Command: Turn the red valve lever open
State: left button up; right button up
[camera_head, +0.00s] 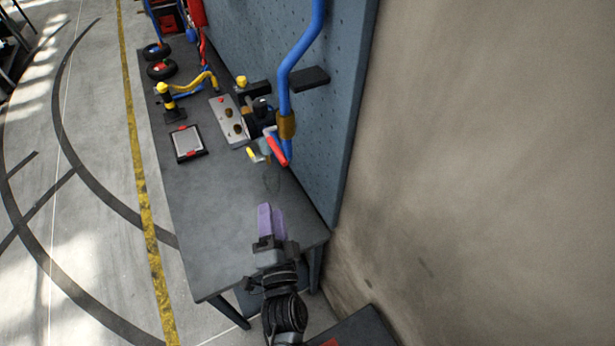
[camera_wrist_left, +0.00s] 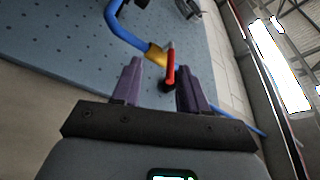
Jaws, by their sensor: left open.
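The red valve lever (camera_head: 275,146) sits low on the blue pipe (camera_head: 284,92), by the brass valve body (camera_head: 287,125), above the workbench. It slants down and to the right in the head view. My left gripper (camera_head: 271,212), with purple fingers, is over the near end of the bench, apart from the lever and empty. In the left wrist view, the fingers of the left gripper (camera_wrist_left: 159,76) are spread, and the red lever (camera_wrist_left: 171,65) shows upright between them, farther off. The brass valve body (camera_wrist_left: 156,54) is just left of it. My right gripper is not in view.
The grey workbench (camera_head: 210,215) is clear at its near end. A framed tray (camera_head: 188,142), a yellow-handled tool (camera_head: 190,86) and a metal plate (camera_head: 229,122) lie farther along. A blue pegboard (camera_head: 335,110) and a bare wall (camera_head: 480,150) bound the right side.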

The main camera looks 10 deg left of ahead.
aim_at(280, 153)
pick_arm(q)
jog(key=shift+n+t, duration=0.3)
jog(key=shift+t, duration=0.2)
jog(key=w+r, duration=0.2)
jog(key=w, duration=0.1)
jog(key=w+r+p, duration=0.1)
jog(key=w+r, duration=0.1)
jog(key=w, duration=0.2)
jog(key=w+a+r+p, duration=0.1)
jog(key=w+r, duration=0.2)
jog(key=w, duration=0.1)
jog(key=shift+w+a, duration=0.3)
jog(key=shift+w, duration=0.15)
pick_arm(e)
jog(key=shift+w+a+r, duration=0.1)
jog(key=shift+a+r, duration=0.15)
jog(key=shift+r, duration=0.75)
pick_arm(q)
jog(key=shift+c, duration=0.3)
grip_shut()
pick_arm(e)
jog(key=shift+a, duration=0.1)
